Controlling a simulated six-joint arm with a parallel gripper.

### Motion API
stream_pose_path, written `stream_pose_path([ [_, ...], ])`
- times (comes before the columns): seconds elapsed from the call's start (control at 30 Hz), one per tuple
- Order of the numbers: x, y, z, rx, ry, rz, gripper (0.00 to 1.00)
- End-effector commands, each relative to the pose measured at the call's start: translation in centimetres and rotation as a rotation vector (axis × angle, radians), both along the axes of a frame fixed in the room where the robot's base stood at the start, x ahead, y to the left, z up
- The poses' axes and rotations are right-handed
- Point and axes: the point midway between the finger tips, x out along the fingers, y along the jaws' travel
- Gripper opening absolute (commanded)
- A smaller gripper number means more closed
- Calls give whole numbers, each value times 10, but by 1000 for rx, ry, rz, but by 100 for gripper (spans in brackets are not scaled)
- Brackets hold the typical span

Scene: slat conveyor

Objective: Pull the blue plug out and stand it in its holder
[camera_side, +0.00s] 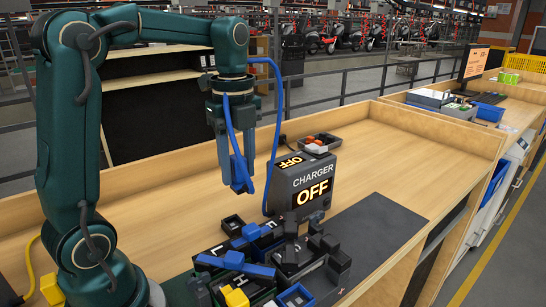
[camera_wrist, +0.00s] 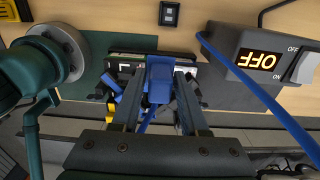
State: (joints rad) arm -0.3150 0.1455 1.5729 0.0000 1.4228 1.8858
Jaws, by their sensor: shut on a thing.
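My gripper (camera_side: 237,178) points down above the bench, left of the charger, and is shut on the blue plug (camera_side: 240,186). In the wrist view the blue plug (camera_wrist: 159,78) sits between the two fingers of my gripper (camera_wrist: 158,108). A blue cable (camera_side: 273,130) loops from the plug and hangs down beside the charger. A small black open-topped holder (camera_side: 233,224) stands on the bench below my gripper, apart from the plug. It also shows at the top of the wrist view (camera_wrist: 169,14).
The grey charger (camera_side: 302,183) reads OFF. A cluster of black blocks (camera_side: 297,253) with blue bars (camera_side: 235,263) and a yellow piece (camera_side: 235,297) stands in front on a dark mat (camera_side: 385,228). A grey tray (camera_side: 320,143) lies behind the charger.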

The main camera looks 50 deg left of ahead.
Motion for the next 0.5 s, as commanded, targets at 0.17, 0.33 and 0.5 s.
stream_pose_path([
  [0.17, 5, 21, -1, 0, 1, 4, 0],
  [0.33, 9, 40, -2, 0, 0, 4, 0],
  [0.5, 13, 58, -3, 0, 1, 3, 0],
])
